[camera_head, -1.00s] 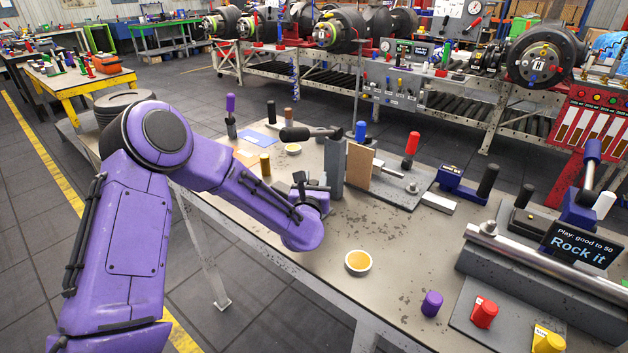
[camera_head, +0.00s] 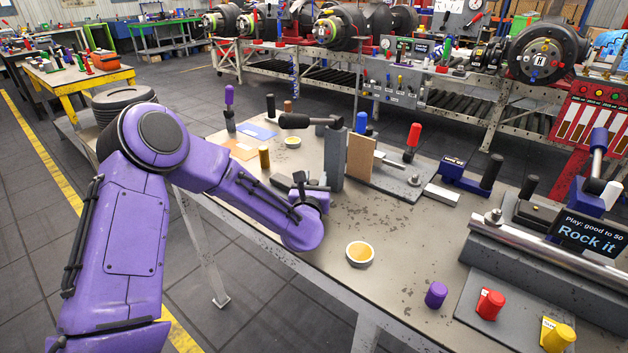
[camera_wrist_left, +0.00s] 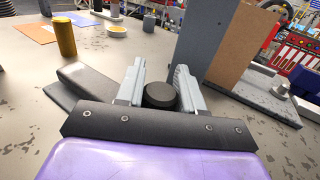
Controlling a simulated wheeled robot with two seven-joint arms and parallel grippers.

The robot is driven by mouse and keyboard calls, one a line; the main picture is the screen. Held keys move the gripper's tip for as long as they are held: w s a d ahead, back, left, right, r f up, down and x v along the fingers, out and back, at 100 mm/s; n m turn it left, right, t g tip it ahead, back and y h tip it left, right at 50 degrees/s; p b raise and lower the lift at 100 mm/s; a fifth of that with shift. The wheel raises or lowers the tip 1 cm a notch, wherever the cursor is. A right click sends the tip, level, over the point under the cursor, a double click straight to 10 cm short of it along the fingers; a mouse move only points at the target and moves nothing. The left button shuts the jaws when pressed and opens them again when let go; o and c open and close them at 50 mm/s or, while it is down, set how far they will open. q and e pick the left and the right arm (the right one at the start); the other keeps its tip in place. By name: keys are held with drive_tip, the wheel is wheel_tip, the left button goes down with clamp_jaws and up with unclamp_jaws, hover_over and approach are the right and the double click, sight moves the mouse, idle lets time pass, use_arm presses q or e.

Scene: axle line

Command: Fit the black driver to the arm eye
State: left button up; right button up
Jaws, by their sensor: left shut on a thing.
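My left gripper (camera_head: 312,188) is low over the near side of the bench, left of a grey upright block (camera_head: 334,158). In the left wrist view its two grey fingers (camera_wrist_left: 155,82) are shut on the black driver (camera_wrist_left: 160,95), seen as a round black end between them. In the head view the driver cannot be told apart from the dark parts at the gripper. I cannot make out for certain which part is the arm eye. My right gripper is not in view.
A brown board (camera_head: 360,156) stands beside the grey block. A yellow-filled bowl (camera_head: 360,254) is right of my gripper. A dark bar (camera_wrist_left: 88,84) lies left of the fingers.

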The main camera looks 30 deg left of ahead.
use_arm(q)
drive_tip(key=shift+f, duration=0.2)
drive_tip(key=o, duration=1.1)
drive_tip(key=shift+o, duration=0.2)
drive_tip(key=shift+s+d, duration=0.2)
drive_tip(key=shift+s, duration=0.1)
drive_tip(key=b+v, duration=0.3)
drive_tip(key=v, duration=0.6)
drive_tip(key=shift+s+d, duration=0.15)
drive_tip(key=shift+s, duration=0.2)
